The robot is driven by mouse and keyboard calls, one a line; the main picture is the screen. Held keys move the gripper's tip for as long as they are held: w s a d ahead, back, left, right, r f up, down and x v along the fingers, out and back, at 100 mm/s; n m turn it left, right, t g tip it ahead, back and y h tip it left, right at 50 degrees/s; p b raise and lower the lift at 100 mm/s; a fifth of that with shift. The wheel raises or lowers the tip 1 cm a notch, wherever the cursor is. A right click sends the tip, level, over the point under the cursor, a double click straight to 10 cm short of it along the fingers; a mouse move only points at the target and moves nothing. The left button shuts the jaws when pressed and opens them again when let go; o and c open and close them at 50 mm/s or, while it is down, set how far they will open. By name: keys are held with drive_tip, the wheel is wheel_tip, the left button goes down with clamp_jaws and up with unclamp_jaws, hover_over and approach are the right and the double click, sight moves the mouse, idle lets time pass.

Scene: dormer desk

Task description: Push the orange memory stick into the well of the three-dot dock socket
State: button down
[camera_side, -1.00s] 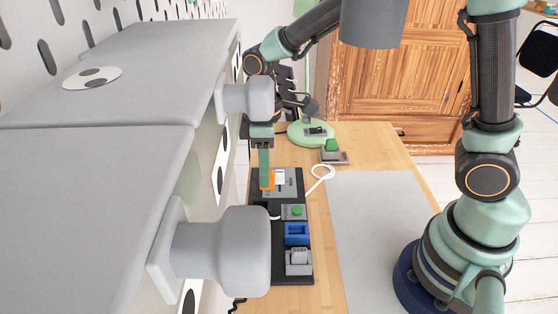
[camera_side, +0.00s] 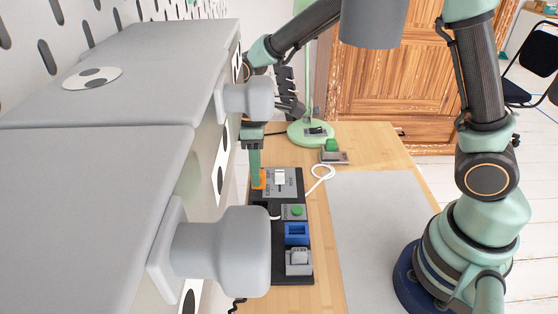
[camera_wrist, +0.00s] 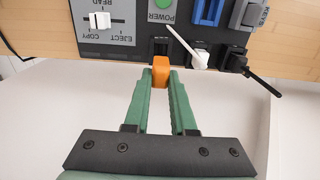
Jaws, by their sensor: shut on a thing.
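My gripper (camera_wrist: 161,77) is shut on the orange memory stick (camera_wrist: 161,73), whose end shows between the fingertips in the wrist view. In the side view the stick (camera_side: 258,180) shows as a small orange patch below my gripper (camera_side: 256,170), at the left edge of the dark dock board (camera_side: 283,276). In the wrist view the stick lies at the near edge of the board (camera_wrist: 118,56). I cannot tell whether it touches the board. No three-dot mark can be made out, and the socket's well is not clearly visible.
The board carries a grey panel with a white slider (camera_side: 280,177), a green button (camera_side: 297,211), a blue block (camera_side: 297,233) and a grey block (camera_side: 299,257). Cables (camera_wrist: 182,41) leave its edge. Grey rounded knobs (camera_side: 225,250) stand close at left. The grey mat (camera_side: 380,230) is clear.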

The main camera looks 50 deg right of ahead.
drive_tip(key=shift+f, duration=1.7)
drive_tip(key=shift+f, duration=1.85)
drive_tip(key=c, duration=0.7)
unclamp_jaws()
drive_tip(key=shift+o, duration=0.2)
wheel_tip(320, 180, up, 11)
drive_tip(key=shift+r, duration=0.6)
